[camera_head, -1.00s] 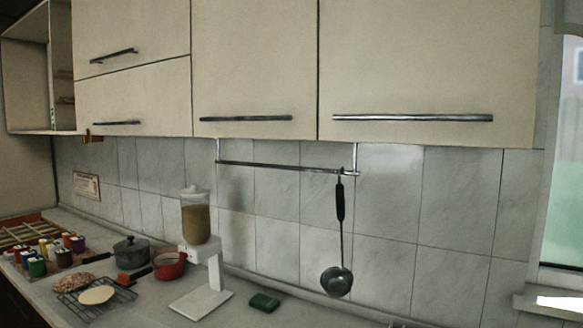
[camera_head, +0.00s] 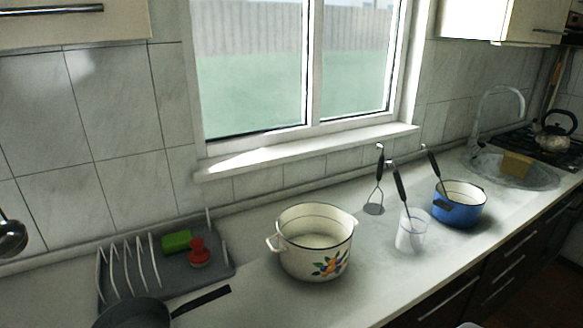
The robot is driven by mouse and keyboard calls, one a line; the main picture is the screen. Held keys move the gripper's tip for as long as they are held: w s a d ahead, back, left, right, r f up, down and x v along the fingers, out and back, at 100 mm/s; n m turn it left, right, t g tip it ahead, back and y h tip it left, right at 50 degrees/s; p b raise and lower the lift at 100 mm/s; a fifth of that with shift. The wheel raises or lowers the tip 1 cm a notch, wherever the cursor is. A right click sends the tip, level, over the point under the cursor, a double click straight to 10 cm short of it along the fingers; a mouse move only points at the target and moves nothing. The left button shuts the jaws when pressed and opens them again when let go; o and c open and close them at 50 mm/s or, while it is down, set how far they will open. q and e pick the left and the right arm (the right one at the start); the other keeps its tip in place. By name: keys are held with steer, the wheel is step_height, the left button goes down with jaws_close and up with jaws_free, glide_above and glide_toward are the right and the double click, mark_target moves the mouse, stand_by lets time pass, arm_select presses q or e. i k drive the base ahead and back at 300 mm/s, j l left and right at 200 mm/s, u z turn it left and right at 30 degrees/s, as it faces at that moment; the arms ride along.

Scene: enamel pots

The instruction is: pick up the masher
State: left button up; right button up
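A tool that looks like the masher (camera_head: 374,208) is behind the counter's middle, between the cream pot and the clear cup. It has a black handle at the top and splayed metal wires down to a flat round head. It is upright; I cannot tell what supports it. Another black-handled tool (camera_head: 399,182) stands in the clear cup (camera_head: 411,232), its lower end blurred by the cup. A third black-handled tool (camera_head: 432,160) leans in the blue pot (camera_head: 462,210), its lower end hidden. Neither of my grippers is in view.
A cream enamel pot (camera_head: 316,243) with painted fruit stands left of the cup. A grey dish rack (camera_head: 222,268) holds a green sponge (camera_head: 176,241) and a red item (camera_head: 200,252); a dark pan (camera_head: 133,313) is in front. The sink (camera_head: 532,180) and kettle (camera_head: 553,140) are at right.

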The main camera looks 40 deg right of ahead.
mark_target(367, 208)
steer(key=z, duration=1.95)
steer(key=i+l+u, duration=0.1)
steer(key=u, duration=0.6)
steer(key=i+l+u, duration=0.15)
steer(key=l+u, duration=0.3)
steer(key=l, duration=0.6)
steer(key=l+u, duration=0.4)
steer(key=l, duration=0.65)
